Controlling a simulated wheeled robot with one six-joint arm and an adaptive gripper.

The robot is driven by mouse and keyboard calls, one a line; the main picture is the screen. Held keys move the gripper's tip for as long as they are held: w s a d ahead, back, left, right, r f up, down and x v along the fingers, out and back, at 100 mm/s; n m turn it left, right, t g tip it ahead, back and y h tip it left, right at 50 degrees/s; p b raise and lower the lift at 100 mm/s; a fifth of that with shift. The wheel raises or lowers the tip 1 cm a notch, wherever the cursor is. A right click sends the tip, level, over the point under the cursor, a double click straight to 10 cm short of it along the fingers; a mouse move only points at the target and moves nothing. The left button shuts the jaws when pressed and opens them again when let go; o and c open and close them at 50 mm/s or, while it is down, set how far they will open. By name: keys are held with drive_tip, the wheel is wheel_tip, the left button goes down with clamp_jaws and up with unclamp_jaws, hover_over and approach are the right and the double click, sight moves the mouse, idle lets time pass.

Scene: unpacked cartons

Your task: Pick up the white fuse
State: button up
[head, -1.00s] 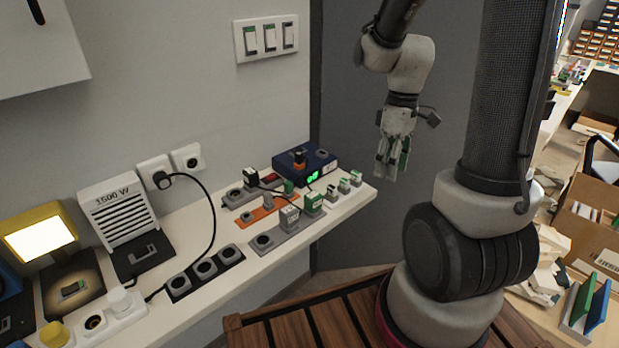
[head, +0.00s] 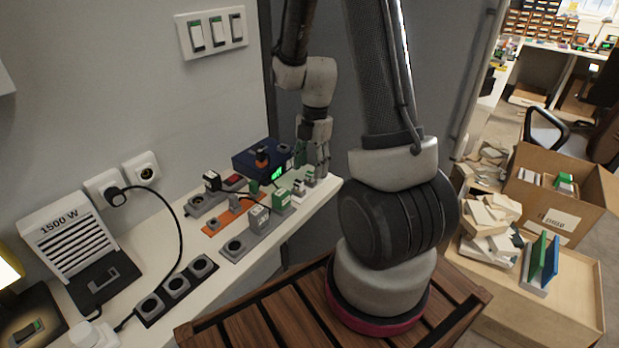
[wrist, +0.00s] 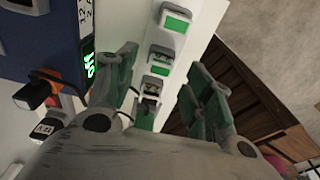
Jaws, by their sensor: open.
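Several small white blocks with green faces, which look like fuses, stand in a row at the right end of the white shelf (head: 210,268). In the wrist view, the far block (wrist: 176,22), the middle block (wrist: 160,55) and the near block (wrist: 151,90) run along the shelf. I cannot tell which is the white fuse. My gripper (head: 314,160) is open, with green-padded fingers, over this end of the shelf. In the wrist view, my gripper (wrist: 160,68) has its fingers either side of the row, with nothing held. The near block is partly hidden by my gripper body.
A blue power unit (head: 250,160) with a green display stands left of the row. A white cube adapter (head: 258,218), a green-topped adapter (head: 281,200) and grey sockets (head: 234,248) sit nearer. The shelf's edge is close on the right; a wooden slatted surface (head: 250,318) lies below.

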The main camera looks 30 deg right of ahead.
sight(310, 172)
wheel_tip(310, 172, down, 3)
drive_tip(key=shift+r, duration=0.2)
drive_tip(key=c, duration=0.8)
drive_tip(key=shift+c, duration=0.2)
drive_tip(key=shift+r, duration=0.15)
wheel_tip(310, 172, up, 10)
drive_tip(key=shift+a, duration=0.15)
